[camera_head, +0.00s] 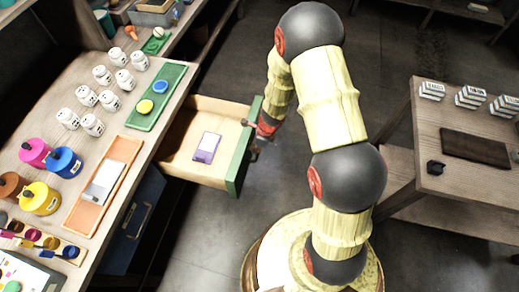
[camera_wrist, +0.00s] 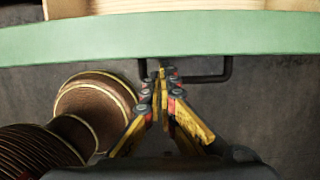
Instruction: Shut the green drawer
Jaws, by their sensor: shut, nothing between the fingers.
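The green drawer (camera_head: 238,160) is pulled out from the workbench, with its pale wooden inside showing in the head view. A small white and purple card (camera_head: 207,147) lies in it. In the wrist view its green front (camera_wrist: 110,38) runs across the top, with a dark bar handle (camera_wrist: 222,70) below it. My gripper (camera_wrist: 163,76) is shut and empty, its fingertips at the left part of the handle, close to the front; whether they touch cannot be told. In the head view my gripper (camera_head: 258,145) is small and partly hidden by my arm at the drawer's outer side.
The workbench (camera_head: 120,165) on the left holds white jars (camera_head: 103,75), paint pots (camera_head: 64,162), a green tray (camera_head: 178,78) and an orange tray (camera_head: 127,149). A dark blue drawer front (camera_head: 138,215) sits lower. A side table (camera_head: 425,185) stands at right. Floor between is clear.

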